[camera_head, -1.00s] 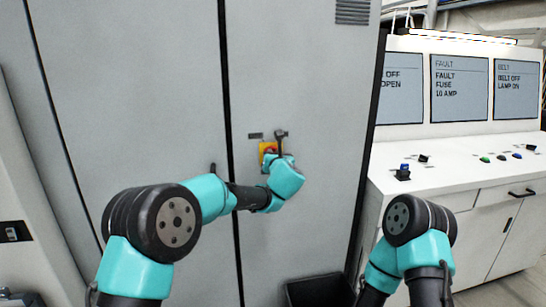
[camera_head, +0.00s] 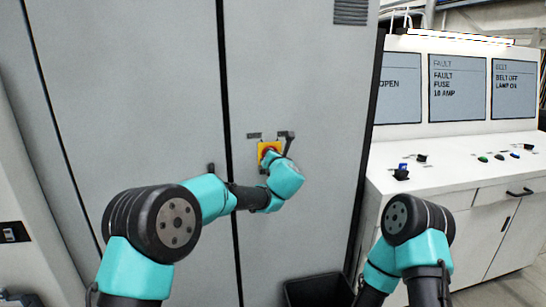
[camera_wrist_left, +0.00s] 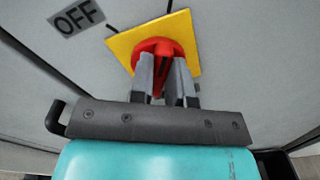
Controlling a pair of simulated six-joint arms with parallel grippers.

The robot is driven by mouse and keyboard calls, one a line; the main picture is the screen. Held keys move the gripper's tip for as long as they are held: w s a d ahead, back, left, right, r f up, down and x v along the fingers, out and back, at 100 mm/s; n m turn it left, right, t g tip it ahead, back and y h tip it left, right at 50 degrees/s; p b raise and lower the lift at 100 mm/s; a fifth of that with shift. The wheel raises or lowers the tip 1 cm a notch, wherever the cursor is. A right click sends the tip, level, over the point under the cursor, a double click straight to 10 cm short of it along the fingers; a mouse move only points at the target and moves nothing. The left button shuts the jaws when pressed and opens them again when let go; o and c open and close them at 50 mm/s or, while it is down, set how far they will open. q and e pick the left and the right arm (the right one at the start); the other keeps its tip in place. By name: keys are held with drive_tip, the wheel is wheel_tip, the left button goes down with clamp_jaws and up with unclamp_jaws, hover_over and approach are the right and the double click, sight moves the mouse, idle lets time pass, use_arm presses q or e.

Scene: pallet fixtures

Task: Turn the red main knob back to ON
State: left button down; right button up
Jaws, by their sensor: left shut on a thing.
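The red knob (camera_wrist_left: 160,47) sits on a yellow square plate (camera_wrist_left: 125,44) on the grey cabinet door. In the left wrist view the fingers of my left gripper (camera_wrist_left: 164,75) are shut on the knob, one on each side of its grip. An OFF label (camera_wrist_left: 77,17) shows at the upper left. In the head view the yellow plate (camera_head: 263,148) shows, with the red knob (camera_head: 269,152) mostly hidden by my left wrist. Two small dark labels sit above the plate, too small to read there. My right gripper is out of view.
A white console (camera_head: 450,170) with buttons and switches stands at the right, below several screens (camera_head: 459,88). A dark bin (camera_head: 318,291) is on the floor below the cabinet.

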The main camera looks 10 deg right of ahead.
use_arm(q)
drive_tip(key=c, duration=1.1)
unclamp_jaws()
drive_tip(key=shift+s, duration=0.15)
drive_tip(key=s, duration=0.5)
drive_tip(key=s+d, duration=0.1)
drive_tip(key=s, duration=1.1)
drive_tip(key=shift+d, duration=0.25)
